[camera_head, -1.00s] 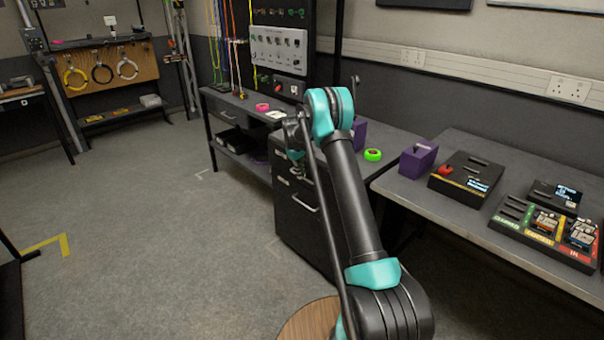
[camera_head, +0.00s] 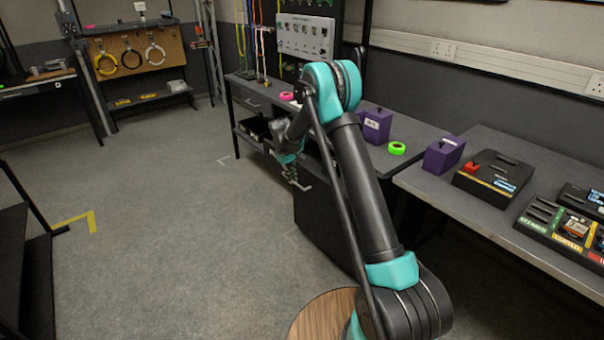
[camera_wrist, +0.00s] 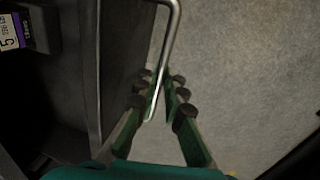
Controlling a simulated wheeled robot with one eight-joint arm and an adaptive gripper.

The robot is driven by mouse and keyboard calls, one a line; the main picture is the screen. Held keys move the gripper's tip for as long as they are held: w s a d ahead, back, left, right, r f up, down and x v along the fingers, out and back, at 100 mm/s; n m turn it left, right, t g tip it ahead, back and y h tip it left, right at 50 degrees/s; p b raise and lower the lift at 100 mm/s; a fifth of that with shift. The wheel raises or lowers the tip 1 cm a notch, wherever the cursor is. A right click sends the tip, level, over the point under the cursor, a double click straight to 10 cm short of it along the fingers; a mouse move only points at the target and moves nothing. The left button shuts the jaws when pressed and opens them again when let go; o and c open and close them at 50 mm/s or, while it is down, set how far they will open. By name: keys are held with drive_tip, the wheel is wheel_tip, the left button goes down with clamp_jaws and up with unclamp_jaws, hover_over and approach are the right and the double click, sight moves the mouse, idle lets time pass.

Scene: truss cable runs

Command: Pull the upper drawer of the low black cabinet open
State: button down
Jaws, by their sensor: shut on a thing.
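The low black cabinet (camera_head: 322,222) stands under the end of the grey bench, partly hidden behind my arm. My gripper (camera_head: 296,183) is at the upper left of its front. In the wrist view, my gripper (camera_wrist: 160,92) has its green fingers with dark pads closed around the lower part of a bent metal bar handle (camera_wrist: 170,40). A dark front panel (camera_wrist: 121,60) lies just left of the handle. My arm hides much of the upper drawer in the head view, so I cannot tell how far it stands out.
The right bench carries a purple box (camera_head: 443,155) and a black device (camera_head: 492,174). A green tape ring (camera_head: 397,148) lies on the bench behind. A round wooden top (camera_head: 322,318) is near the front. The floor (camera_head: 190,230) left of the cabinet is clear.

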drive_tip(key=s+a, duration=0.6)
drive_tip(key=a, duration=0.2)
drive_tip(key=shift+a, duration=0.35)
drive_tip(key=shift+s, duration=0.1)
drive_tip(key=c, duration=1.6)
unclamp_jaws()
wheel_tip(320, 180, up, 12)
drive_tip(key=s+a, duration=0.1)
drive_tip(key=shift+s+a, duration=0.2)
drive_tip(key=shift+a, duration=0.2)
drive_tip(key=shift+f, duration=0.1)
